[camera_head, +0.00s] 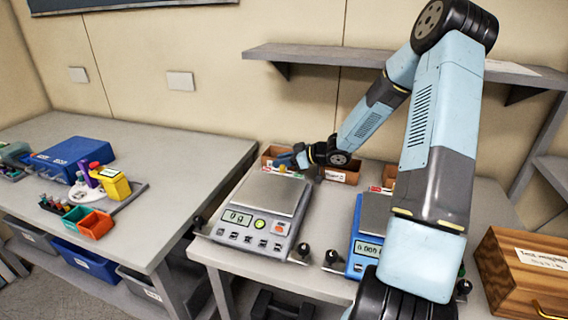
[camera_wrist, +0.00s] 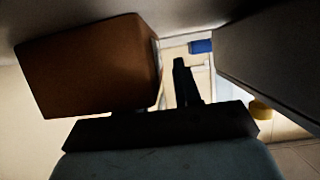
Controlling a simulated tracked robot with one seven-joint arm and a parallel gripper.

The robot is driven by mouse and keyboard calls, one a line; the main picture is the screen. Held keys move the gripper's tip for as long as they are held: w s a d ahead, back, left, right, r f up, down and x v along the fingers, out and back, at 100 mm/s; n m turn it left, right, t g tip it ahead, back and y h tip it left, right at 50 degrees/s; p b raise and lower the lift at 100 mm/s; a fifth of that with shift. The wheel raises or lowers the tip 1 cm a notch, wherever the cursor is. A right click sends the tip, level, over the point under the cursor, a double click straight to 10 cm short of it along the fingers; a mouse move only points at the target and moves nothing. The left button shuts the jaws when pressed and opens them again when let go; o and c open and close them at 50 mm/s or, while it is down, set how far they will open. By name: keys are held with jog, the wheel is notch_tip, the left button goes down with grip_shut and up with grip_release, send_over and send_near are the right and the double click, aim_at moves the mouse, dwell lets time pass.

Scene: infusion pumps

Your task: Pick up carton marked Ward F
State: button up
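Several small brown cartons stand at the back of the right-hand table in the head view: one at the left (camera_head: 267,156), one in the middle (camera_head: 342,175) with a white label, and one partly behind my arm (camera_head: 389,174). I cannot read which is Ward F. My gripper (camera_head: 290,158) is low between the left and middle cartons, behind the silver scale. In the wrist view a brown carton (camera_wrist: 88,68) is close up at left, its label side edge-on. One dark finger of my gripper stands upright right of it; the other is not clearly visible. I see no clear grip on the carton.
The silver scale (camera_head: 262,210) reads 0 g and stands in front of the cartons. A blue scale (camera_head: 362,240) is partly behind my arm. A wooden box (camera_head: 525,275) is at right. A shelf (camera_head: 400,62) hangs above. A dark surface (camera_wrist: 275,50) is close in the wrist view.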

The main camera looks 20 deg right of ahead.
jog(key=shift+c, duration=0.5)
grip_shut()
jog(key=shift+r, duration=0.1)
